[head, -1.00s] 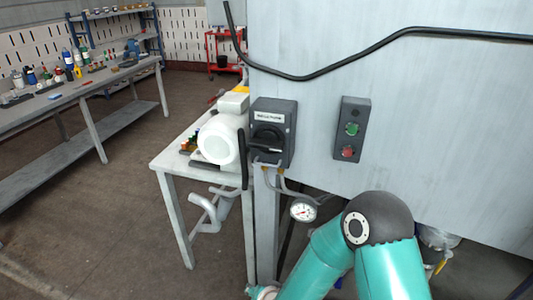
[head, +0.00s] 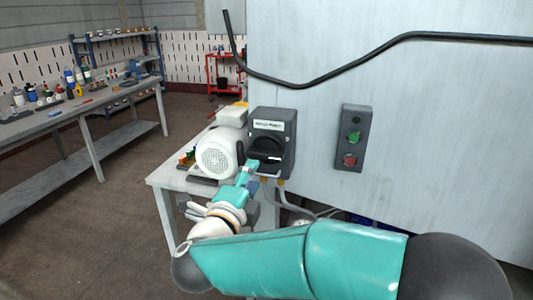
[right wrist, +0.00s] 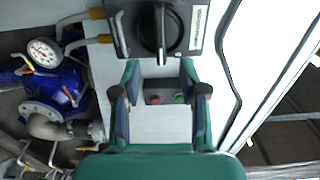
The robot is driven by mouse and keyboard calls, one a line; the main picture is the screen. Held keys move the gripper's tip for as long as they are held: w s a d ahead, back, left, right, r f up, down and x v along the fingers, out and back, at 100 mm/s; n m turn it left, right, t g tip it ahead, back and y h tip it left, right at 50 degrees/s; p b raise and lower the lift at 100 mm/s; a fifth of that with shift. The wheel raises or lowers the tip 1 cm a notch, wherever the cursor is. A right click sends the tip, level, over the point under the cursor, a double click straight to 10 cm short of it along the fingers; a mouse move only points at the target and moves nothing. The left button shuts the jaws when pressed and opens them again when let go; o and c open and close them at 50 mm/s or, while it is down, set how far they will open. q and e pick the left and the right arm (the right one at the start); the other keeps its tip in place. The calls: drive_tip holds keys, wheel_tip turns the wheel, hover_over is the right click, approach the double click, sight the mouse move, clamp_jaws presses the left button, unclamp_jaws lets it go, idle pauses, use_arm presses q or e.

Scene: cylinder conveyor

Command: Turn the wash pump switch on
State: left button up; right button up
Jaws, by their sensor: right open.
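The wash pump switch is a dark grey box (head: 273,128) with a white label on top and a black rotary knob (head: 266,146), mounted at the left edge of the big grey cabinet. The knob's handle lies across, with a small white mark at its right end. My right gripper (head: 252,168) is at the lower left of the box, close to the knob. In the right wrist view, my right gripper (right wrist: 159,78) is open, with the knob (right wrist: 160,32) just beyond its fingertips and nothing between the fingers. Contact cannot be told. My left gripper is not in view.
A control box (head: 351,137) with a green and a red button is right of the switch. A white motor (head: 219,152) sits on a small table (head: 165,176) at left. A pressure gauge (right wrist: 43,51) and blue pump parts (right wrist: 65,90) show in the right wrist view.

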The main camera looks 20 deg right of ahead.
sight(264, 157)
drive_tip(key=p+x, duration=0.1)
drive_tip(key=x, duration=0.9)
drive_tip(key=shift+w+d+p, duration=0.1)
drive_tip(key=shift+w+p, duration=0.05)
drive_tip(key=shift+p, duration=0.25)
